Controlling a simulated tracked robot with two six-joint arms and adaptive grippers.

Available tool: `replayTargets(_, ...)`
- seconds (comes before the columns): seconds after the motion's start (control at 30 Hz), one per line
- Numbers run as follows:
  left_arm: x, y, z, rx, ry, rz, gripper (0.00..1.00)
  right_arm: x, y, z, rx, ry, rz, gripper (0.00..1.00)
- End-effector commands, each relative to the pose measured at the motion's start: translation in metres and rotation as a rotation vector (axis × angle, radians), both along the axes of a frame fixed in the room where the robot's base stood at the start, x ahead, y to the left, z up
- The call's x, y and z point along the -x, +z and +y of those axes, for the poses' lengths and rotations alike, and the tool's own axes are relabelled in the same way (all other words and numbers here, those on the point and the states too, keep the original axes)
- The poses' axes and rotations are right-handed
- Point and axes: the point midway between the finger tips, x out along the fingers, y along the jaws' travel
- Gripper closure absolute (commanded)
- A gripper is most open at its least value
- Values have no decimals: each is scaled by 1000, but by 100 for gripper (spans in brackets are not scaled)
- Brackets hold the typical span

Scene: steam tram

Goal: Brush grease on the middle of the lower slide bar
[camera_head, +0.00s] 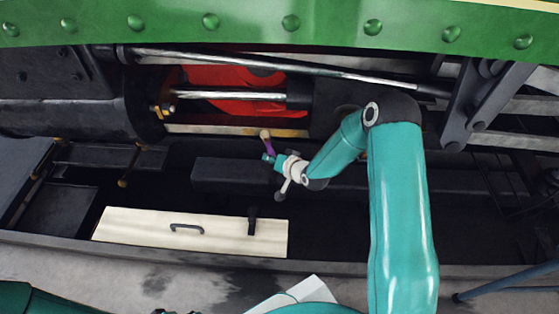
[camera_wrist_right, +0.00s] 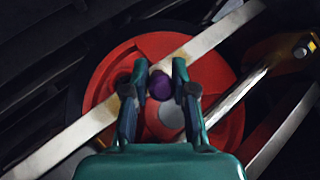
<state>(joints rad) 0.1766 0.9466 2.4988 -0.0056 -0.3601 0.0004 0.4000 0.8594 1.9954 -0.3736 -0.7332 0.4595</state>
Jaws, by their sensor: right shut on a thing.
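The lower slide bar (camera_head: 205,129) is a pale strip below the red disc in the head view, with yellow-brown staining on its right part. In the right wrist view the bar (camera_wrist_right: 62,143) runs diagonally behind my fingers, with brownish patches beside them. My right gripper (camera_head: 268,157) is shut on a brush with a purple handle (camera_head: 270,148) and a tan head (camera_head: 265,134). The head is at the bar's lower edge; I cannot tell if it touches. In the right wrist view, the gripper (camera_wrist_right: 161,72) holds the purple handle (camera_wrist_right: 161,86), which hides the bristles. My left gripper is not seen.
The shiny piston rod (camera_head: 235,95) runs above the bar, from a brass gland (camera_head: 163,110). The red disc (camera_head: 225,76) lies behind. A long dark beam (camera_head: 225,173) lies below the brush. A pale panel with a handle (camera_head: 140,228) lies lower left.

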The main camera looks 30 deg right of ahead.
Motion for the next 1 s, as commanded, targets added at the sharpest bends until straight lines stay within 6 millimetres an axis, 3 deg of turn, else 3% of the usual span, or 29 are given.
replayTargets(1.0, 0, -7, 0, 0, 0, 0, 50, -33, 0, 48, -1, 1, 0, 100)
